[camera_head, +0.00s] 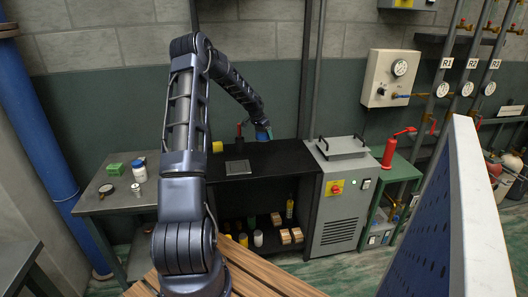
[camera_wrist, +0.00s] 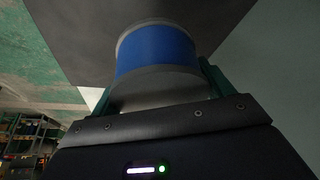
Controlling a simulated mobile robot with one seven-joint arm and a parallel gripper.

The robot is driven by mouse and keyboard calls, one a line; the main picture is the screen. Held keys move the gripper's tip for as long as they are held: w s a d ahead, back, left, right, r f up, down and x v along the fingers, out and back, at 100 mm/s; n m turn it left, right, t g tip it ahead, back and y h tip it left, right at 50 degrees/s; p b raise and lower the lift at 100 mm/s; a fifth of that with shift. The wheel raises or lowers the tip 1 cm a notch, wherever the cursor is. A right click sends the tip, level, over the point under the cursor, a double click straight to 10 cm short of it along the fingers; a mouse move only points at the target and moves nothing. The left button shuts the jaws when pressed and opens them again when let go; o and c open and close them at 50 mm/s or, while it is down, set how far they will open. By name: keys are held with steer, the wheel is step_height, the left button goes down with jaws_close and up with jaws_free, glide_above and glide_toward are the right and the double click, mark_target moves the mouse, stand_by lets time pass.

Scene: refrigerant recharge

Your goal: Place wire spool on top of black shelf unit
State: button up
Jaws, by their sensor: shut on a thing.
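The black shelf unit (camera_head: 285,160) stands against the wall at the middle, with a dark flat top and an open front. My gripper (camera_head: 263,131) is over the right part of its top. In the wrist view my gripper (camera_wrist: 158,80) is shut on the wire spool (camera_wrist: 157,50), a blue winding between pale grey flanges, with a green finger on each side. The spool shows only as a small blue patch in the head view (camera_head: 264,135). A dark flat surface lies behind the spool in the wrist view. I cannot tell whether the spool touches the top.
A grey plate (camera_head: 238,167) lies on the left of the top, with a yellow item (camera_head: 217,147) and a red-and-dark item (camera_head: 239,131) behind. Bottles and wooden blocks (camera_head: 285,236) stand on the lower shelf. A grey machine (camera_head: 341,200) adjoins at right, a workbench (camera_head: 105,205) at left.

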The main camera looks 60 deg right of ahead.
mark_target(266, 154)
step_height(266, 154, down, 11)
stand_by(0.6)
steer(key=shift+f, duration=0.1)
steer(key=o, duration=1.3)
